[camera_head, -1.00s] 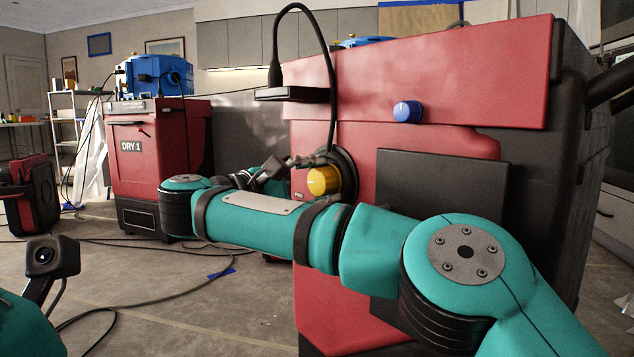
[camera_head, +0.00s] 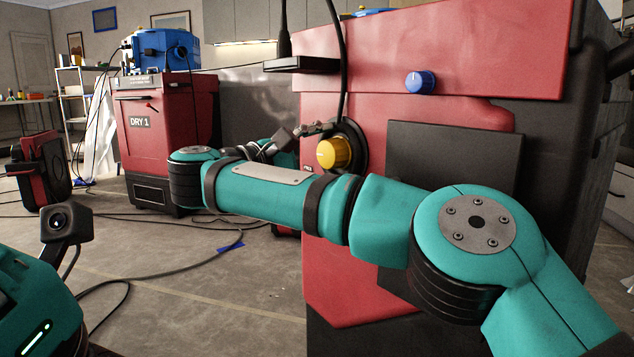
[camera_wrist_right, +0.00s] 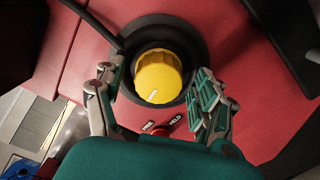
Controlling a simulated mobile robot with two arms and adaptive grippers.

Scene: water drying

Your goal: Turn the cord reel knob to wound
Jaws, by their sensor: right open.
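The cord reel knob (camera_head: 334,153) is yellow and sits in a round black surround on the front of the near red machine. In the right wrist view the knob (camera_wrist_right: 158,72) has a pale mark near its lower edge. My right gripper (camera_head: 316,129) reaches the knob area from the left in the head view, partly hidden by its own arm. In the right wrist view my right gripper (camera_wrist_right: 156,92) is open, with one finger on each side of the knob and gaps between fingers and knob. My left gripper is out of view.
A black cable (camera_head: 340,60) hangs down to the knob's surround. A blue knob (camera_head: 420,82) and a dark panel (camera_head: 455,160) are on the same machine. A small red part (camera_wrist_right: 167,129) sits between two labels, one reading "HELD". Another red machine (camera_head: 160,150) stands behind left.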

